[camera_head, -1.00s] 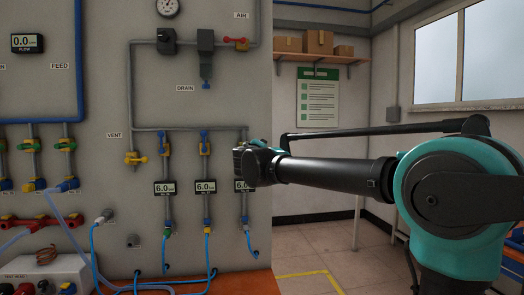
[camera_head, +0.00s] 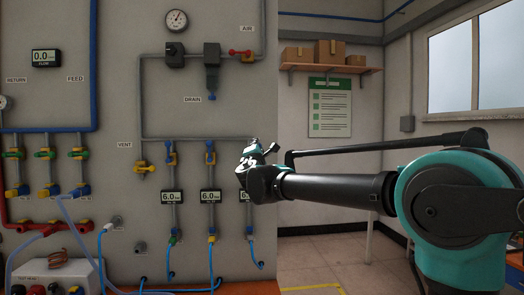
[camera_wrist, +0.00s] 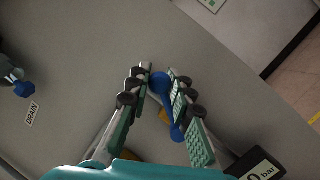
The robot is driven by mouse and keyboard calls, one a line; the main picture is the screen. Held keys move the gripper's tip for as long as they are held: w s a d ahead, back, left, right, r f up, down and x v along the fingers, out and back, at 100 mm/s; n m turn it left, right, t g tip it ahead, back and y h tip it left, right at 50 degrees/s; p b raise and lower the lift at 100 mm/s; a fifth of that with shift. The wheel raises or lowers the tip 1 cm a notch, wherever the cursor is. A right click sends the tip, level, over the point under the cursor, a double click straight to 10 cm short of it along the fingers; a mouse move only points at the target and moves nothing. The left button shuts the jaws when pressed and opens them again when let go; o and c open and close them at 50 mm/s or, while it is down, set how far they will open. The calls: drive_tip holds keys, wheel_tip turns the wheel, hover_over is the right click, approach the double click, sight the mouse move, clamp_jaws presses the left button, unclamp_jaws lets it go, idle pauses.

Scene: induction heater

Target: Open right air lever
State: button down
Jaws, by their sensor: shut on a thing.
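The right air lever (camera_wrist: 161,84) is a blue handle in the wrist view, running down to a blue hub between my fingers. My gripper (camera_wrist: 159,74) is shut on it, with a finger on each side. In the head view my gripper (camera_head: 252,165) is at the top of the third air line and hides this lever. The left air lever (camera_head: 170,152) and the middle air lever (camera_head: 210,152) are blue, pointing up along their pipes, on yellow valves. How far the right lever has turned is hard to tell.
Pressure displays reading 6.0 (camera_head: 210,196) sit below the valves; the right one (camera_wrist: 258,166) is close to my gripper. A blue drain knob (camera_wrist: 24,89) is at the wrist view's left. A yellow vent valve (camera_head: 140,167) is left of the air lines. Open floor lies right of the panel.

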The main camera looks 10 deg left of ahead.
drive_tip(key=n, duration=0.1)
drive_tip(key=a+n+y, duration=0.1)
drive_tip(key=n, duration=0.1)
drive_tip(key=n+y, duration=0.1)
drive_tip(key=shift+s+a+r+n, duration=0.25)
drive_tip(key=shift+a+r+n, duration=0.05)
drive_tip(key=shift+a+n, duration=0.1)
drive_tip(key=shift+s+a+n+y, duration=0.1)
drive_tip(key=shift+a+n+y, duration=0.3)
drive_tip(key=shift+n, duration=0.55)
drive_tip(key=shift+s+a+n+y, duration=0.1)
drive_tip(key=shift+a+n+y, duration=0.1)
drive_tip(key=shift+n+y, duration=0.55)
drive_tip(key=shift+n, duration=0.3)
drive_tip(key=shift+a, duration=0.1)
drive_tip(key=c, duration=1.3)
unclamp_jaws()
drive_tip(key=shift+c, duration=0.2)
drive_tip(key=shift+h, duration=0.25)
drive_tip(key=v, duration=1.2)
drive_tip(key=shift+r, duration=0.1)
